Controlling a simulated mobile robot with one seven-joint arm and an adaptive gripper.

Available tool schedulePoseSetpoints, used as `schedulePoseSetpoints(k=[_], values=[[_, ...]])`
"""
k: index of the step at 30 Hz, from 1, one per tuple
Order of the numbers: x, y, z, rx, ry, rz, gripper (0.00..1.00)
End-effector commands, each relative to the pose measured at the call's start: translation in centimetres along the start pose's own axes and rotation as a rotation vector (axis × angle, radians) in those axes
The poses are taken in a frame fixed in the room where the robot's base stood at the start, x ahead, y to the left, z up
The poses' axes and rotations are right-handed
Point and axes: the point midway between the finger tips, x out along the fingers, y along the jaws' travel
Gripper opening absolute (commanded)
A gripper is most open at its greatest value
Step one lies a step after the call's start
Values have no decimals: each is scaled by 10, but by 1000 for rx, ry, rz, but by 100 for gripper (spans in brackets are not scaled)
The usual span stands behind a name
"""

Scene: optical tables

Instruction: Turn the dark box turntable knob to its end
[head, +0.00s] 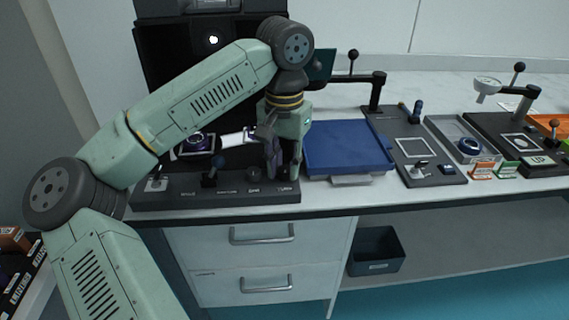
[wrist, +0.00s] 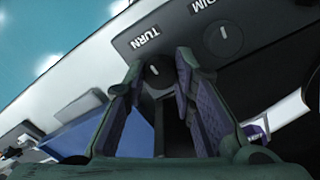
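The dark box (head: 150,50) stands at the left of the table, with a low front panel (head: 222,190) carrying labelled controls. The turntable knob (wrist: 158,72), a small dark round knob marked TURN, shows in the wrist view between my fingers. In the wrist view my gripper (wrist: 159,66) is open, one finger on each side of the knob. Gaps show beside the knob; contact cannot be told.
Two levers (head: 210,170) (head: 157,178) stand farther left on the panel. A blue tray (head: 345,146) lies just right of the box. More instruments (head: 415,150) fill the table beyond.

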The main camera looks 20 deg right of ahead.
Motion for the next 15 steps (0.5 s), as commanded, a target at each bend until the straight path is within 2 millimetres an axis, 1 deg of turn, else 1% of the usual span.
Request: schedulePoseSetpoints(k=[1, 8, 15], values=[[0, 0, 0, -1, 0, 0, 29], [0, 0, 0, -1, 0, 0, 44], [0, 0, 0, -1, 0, 0, 44]])
